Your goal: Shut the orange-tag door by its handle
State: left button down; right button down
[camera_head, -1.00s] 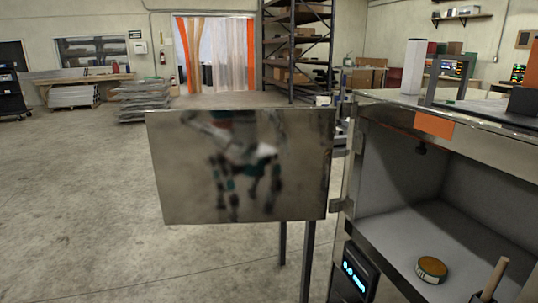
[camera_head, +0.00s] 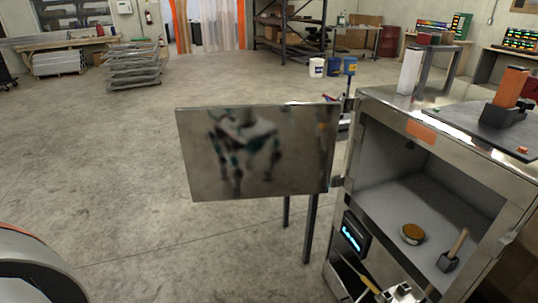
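The door (camera_head: 258,152) is a flat, shiny metal panel that stands wide open to the left of the cabinet. It is hinged at the cabinet's left front edge, and my blurred reflection shows in it. I see no handle on the face toward me. The orange tag (camera_head: 421,132) is on the front rail above the cabinet opening (camera_head: 385,190). Neither gripper can be made out. A white and orange rounded part at the lower left looks like part of my arm.
Inside the cabinet are a round tin (camera_head: 412,234) and a dark block with a wooden handle (camera_head: 451,252). Tools lie at the bottom right. The floor left of the door is clear.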

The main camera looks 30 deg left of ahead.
aim_at(256, 150)
jog(key=j+z, duration=0.2)
jog(key=j, duration=0.4)
jog(key=j+z, duration=0.2)
jog(key=j, duration=0.4)
jog(key=j+z, duration=0.15)
jog(key=j, duration=0.4)
jog(key=k+j+z, duration=0.2)
jog(key=j, duration=0.4)
jog(key=j+z, duration=0.2)
jog(key=j, duration=0.35)
jog(key=j+z, duration=0.15)
jog(key=j, duration=0.35)
jog(key=k+j+z, duration=0.15)
jog(key=j, duration=0.3)
jog(key=j+z, duration=0.2)
jog(key=j, duration=0.45)
jog(key=j+z, duration=0.2)
jog(key=j, duration=0.45)
jog(key=k+j+z, duration=0.2)
jog(key=j, duration=0.45)
jog(key=i+j+z, duration=0.2)
jog(key=j, duration=0.25)
jog(key=j+z, duration=0.2)
jog(key=j, duration=0.3)
jog(key=i+j+z, duration=0.15)
jog(key=j, duration=0.25)
jog(key=i, duration=0.1)
